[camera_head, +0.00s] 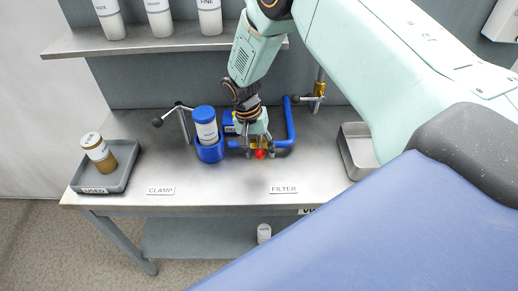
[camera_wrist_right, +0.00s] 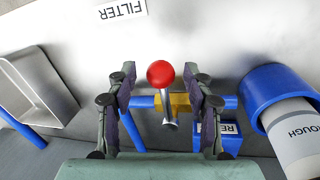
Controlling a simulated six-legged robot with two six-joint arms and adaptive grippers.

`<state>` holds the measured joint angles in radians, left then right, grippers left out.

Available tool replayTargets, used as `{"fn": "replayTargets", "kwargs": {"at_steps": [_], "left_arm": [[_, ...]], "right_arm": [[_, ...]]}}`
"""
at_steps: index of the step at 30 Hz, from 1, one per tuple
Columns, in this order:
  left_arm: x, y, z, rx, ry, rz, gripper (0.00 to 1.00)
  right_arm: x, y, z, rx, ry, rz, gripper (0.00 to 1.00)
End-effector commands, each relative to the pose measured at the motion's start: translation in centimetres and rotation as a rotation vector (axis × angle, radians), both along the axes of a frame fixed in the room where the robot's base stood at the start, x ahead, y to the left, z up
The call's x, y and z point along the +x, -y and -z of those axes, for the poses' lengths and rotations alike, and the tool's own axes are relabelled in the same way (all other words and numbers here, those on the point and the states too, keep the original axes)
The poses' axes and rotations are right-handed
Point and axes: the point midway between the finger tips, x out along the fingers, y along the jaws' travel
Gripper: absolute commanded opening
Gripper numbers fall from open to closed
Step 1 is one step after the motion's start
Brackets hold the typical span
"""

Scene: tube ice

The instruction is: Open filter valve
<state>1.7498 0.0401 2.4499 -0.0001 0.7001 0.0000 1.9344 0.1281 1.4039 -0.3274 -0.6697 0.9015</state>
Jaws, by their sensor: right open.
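The filter valve is a lever with a red ball knob (camera_wrist_right: 160,74) on a brass body (camera_wrist_right: 176,102), set in a blue pipe (camera_wrist_right: 142,102). In the head view the red knob (camera_head: 260,154) shows just below my right gripper (camera_head: 259,148). In the right wrist view my right gripper (camera_wrist_right: 163,105) is open, with one finger on each side of the lever. I see no clear contact between the fingers and the lever. The FILTER label (camera_head: 284,189) lies on the bench in front of the valve. My left gripper does not show.
A blue holder (camera_head: 210,153) with a blue-capped white canister (camera_head: 206,128) stands left of the valve. A clamp lever (camera_head: 172,112) is further left. A grey USED tray (camera_head: 118,181) holds a brown jar (camera_head: 98,152). A metal tray (camera_head: 352,151) stands right. The front of the bench is clear.

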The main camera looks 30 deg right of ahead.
Motion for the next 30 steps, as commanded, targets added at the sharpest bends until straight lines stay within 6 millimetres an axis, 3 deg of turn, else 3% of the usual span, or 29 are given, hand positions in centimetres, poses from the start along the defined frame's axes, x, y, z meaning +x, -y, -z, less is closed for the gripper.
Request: {"fn": "replayTargets", "kwargs": {"at_steps": [3, 21, 30], "left_arm": [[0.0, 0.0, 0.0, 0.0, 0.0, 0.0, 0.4], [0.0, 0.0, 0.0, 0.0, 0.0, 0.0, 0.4], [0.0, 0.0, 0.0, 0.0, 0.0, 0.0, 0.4]], "right_arm": [[0.02, 0.0, -0.03, 0.0, 0.0, 0.0, 0.52], [0.09, 0.01, -0.06, -0.001, 0.002, 0.0, 0.01], [0.11, 0.0, -0.1, 0.0, 0.003, -0.001, 0.0]]}}
